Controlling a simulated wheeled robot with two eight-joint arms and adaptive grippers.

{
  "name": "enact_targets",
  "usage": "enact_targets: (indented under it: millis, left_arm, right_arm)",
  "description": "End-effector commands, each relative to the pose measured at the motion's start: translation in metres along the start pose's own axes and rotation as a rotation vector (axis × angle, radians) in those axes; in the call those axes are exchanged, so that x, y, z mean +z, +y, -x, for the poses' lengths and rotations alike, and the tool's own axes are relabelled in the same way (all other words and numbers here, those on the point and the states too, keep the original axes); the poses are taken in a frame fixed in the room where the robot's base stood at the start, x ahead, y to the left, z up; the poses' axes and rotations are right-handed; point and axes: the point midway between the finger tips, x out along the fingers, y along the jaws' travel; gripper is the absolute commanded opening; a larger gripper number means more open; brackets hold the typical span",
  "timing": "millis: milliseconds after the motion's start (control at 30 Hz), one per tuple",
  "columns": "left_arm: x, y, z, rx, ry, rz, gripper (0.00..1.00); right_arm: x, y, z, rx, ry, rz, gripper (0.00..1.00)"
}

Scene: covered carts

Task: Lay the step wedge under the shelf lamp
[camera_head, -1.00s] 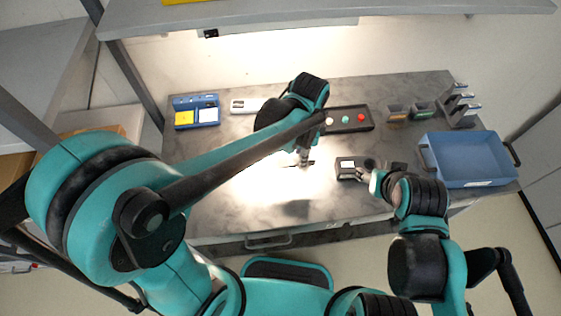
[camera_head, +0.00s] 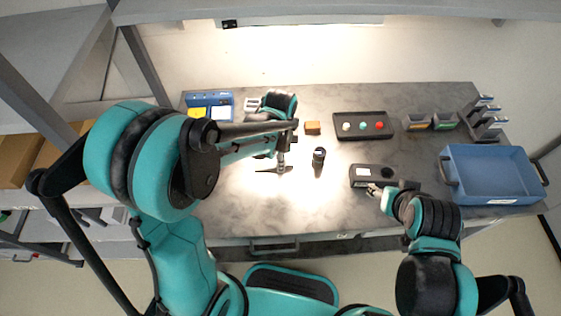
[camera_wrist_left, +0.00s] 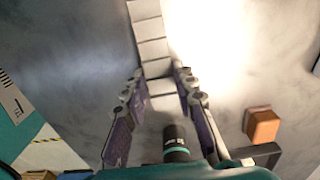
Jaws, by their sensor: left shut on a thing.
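The step wedge (camera_wrist_left: 150,40), a pale grey strip of several steps, runs between the fingers of my left gripper (camera_wrist_left: 160,103) in the left wrist view. The gripper is shut on it. In the head view my left gripper (camera_head: 281,170) points down low over the lit table; the wedge is not clear there. The shelf lamp (camera_head: 300,21) is a long bar under the shelf at the back, and its bright pool covers the middle of the table. My right gripper (camera_head: 374,189) is beside a dark box with a pale label (camera_head: 374,175); its jaws are too small to read.
A black cylinder (camera_head: 319,160) stands right of my left gripper. Behind are an orange block (camera_head: 312,128) and a black tray with coloured knobs (camera_head: 365,118). A blue case (camera_head: 209,99) is back left, a blue bin (camera_head: 493,194) right. Front-left table is clear.

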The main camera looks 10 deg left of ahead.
Motion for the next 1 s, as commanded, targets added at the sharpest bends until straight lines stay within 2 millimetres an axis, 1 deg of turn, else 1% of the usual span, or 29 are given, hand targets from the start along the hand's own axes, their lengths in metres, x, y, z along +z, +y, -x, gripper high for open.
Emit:
enact_targets:
  millis: [167,300,333,367,400,667,767,867,1000]
  left_arm:
    - [0.0,0.0,0.001,0.0,0.0,0.0,0.0]
    - [0.0,0.0,-0.003,0.0,0.0,0.0,0.0]
    - [0.0,0.0,-0.003,0.0,0.0,0.0,0.3]
    - [0.0,0.0,-0.002,0.0,0.0,0.0,0.38]
    - [0.0,0.0,-0.002,0.0,0.0,0.0,0.48]
    - [0.0,0.0,-0.002,0.0,0.0,0.0,0.48]
    - [0.0,0.0,0.002,0.0,0.0,0.0,0.48]
    - [0.0,0.0,0.013,0.0,0.0,0.0,0.48]
    - [0.0,0.0,0.042,0.0,0.0,0.0,0.48]
  right_arm:
    - [-0.001,0.0,0.001,0.0,0.0,0.0,0.54]
    - [0.001,0.0,-0.002,0.0,0.0,0.0,0.54]
    - [0.001,0.0,-0.002,0.0,0.0,0.0,0.54]
    - [0.001,0.0,-0.002,0.0,0.0,0.0,0.54]
    - [0.001,0.0,-0.001,0.0,0.0,0.0,0.54]
    - [0.001,0.0,-0.001,0.0,0.0,0.0,0.54]
    - [-0.001,0.0,0.001,0.0,0.0,0.0,0.54]
    - [-0.004,0.0,0.005,0.0,0.0,0.0,0.54]
    - [-0.01,0.0,0.014,0.0,0.0,0.0,0.54]
